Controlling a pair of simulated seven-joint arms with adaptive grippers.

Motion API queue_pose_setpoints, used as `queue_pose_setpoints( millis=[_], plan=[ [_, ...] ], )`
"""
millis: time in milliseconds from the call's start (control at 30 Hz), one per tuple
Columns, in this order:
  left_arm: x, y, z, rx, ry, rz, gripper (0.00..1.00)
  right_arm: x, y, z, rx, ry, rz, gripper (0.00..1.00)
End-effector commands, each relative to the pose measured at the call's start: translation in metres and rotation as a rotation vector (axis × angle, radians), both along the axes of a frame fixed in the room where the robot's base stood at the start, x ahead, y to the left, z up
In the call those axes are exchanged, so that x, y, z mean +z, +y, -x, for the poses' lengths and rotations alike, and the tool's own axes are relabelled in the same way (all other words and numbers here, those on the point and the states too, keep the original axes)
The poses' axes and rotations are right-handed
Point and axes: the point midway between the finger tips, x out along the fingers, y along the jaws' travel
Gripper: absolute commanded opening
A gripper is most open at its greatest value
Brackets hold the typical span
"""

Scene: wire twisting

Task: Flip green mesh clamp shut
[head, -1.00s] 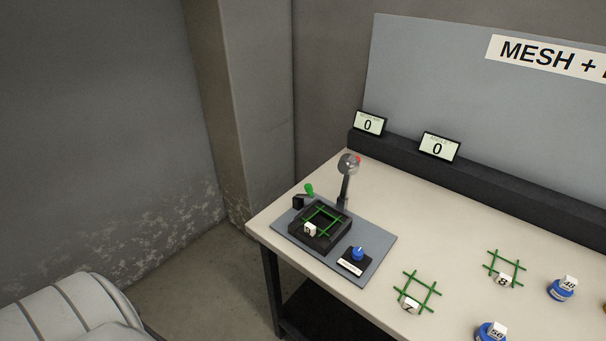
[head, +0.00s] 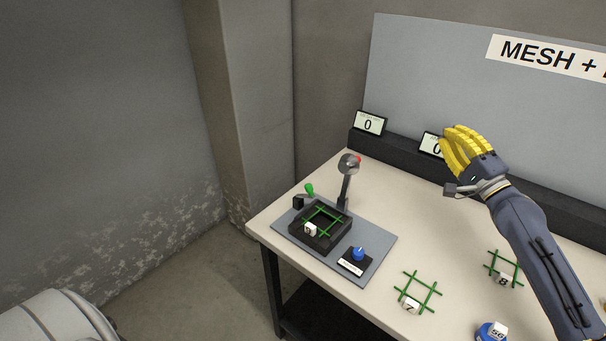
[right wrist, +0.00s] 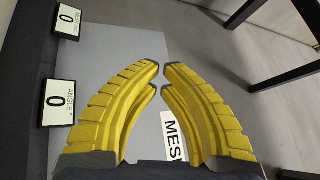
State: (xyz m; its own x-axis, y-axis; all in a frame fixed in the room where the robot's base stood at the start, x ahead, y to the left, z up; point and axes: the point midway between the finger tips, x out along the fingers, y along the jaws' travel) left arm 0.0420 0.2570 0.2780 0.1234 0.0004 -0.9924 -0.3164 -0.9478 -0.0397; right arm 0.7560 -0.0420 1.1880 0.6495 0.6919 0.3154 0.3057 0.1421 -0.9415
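The clamp has a green-tipped handle (head: 310,188) that sticks up at the back left of a black square fixture (head: 342,243). A green wire mesh (head: 321,222) lies in the fixture, with a small white numbered tag (head: 310,229) at its front. My right gripper (head: 452,140) hangs over the back of the table, well to the right of the clamp, touching nothing. In the right wrist view its yellow curved fingers (right wrist: 161,76) are empty, with tips almost meeting. My left gripper is not in view.
A lever with a red knob (head: 347,180) stands right behind the fixture. A blue knob (head: 358,253) sits on the grey plate's front right. Loose green meshes (head: 422,291) and a blue tagged piece (head: 489,332) lie to the right. Small displays (head: 369,123) line the back ledge.

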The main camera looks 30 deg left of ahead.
Motion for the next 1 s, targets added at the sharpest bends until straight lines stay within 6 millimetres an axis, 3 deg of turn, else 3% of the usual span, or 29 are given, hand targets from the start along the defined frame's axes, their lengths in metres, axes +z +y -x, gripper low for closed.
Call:
queue_pose_setpoints(
  millis=[33, 200, 300, 400, 600, 833, 1000],
  plan=[
    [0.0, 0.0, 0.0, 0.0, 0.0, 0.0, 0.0, 0.008, 0.044, 0.014, 0.056, -0.067, 0.098, 0.0],
    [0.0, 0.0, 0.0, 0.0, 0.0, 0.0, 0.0, 0.01, 0.156, 0.063, 0.201, -0.303, 0.441, 0.0],
    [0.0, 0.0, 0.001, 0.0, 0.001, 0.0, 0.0, -0.002, 0.202, 0.087, 0.263, -0.443, 0.642, 0.0],
    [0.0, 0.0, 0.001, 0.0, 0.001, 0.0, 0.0, -0.027, 0.234, 0.104, 0.314, -0.571, 0.841, 0.0],
    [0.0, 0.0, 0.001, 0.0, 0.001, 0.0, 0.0, -0.071, 0.258, 0.117, 0.376, -0.739, 1.115, 0.0],
    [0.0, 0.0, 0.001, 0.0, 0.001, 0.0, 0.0, -0.089, 0.269, 0.117, 0.397, -0.788, 1.198, 0.0],
    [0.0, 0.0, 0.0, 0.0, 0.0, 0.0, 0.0, -0.098, 0.288, 0.111, 0.398, -0.786, 1.196, 0.0]
  ],
)
